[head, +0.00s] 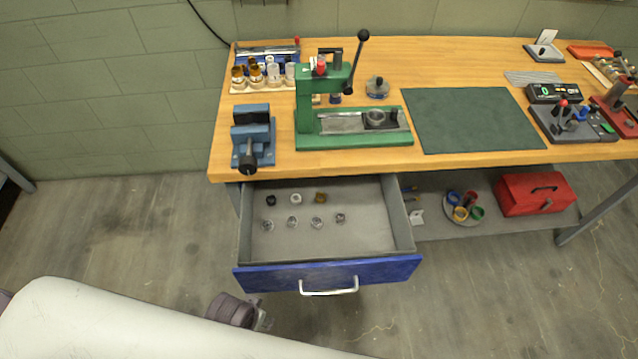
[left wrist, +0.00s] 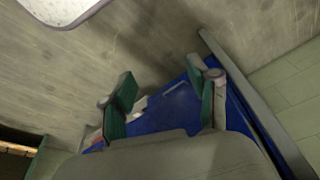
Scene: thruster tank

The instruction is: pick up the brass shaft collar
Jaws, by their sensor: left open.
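A brass-coloured piece (head: 320,197), which looks like the brass shaft collar, lies in the open drawer (head: 365,235), at the right end of the back row of small parts. My left gripper (head: 262,318) shows only partly in the head view, low in front of the blue drawer front and outside the drawer. In the left wrist view my left gripper (left wrist: 165,97) has its two green-padded fingers spread apart with nothing between them. A blue surface, probably the drawer front, shows beyond them. The collar is not visible there. My right gripper is not in view.
Several other small dark and silvery parts lie in the drawer near the brass one. The drawer walls and handle (head: 328,291) stand out below the wooden bench (head: 460,60). A blue vise (head: 253,135) and a green press (head: 360,141) stand above it.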

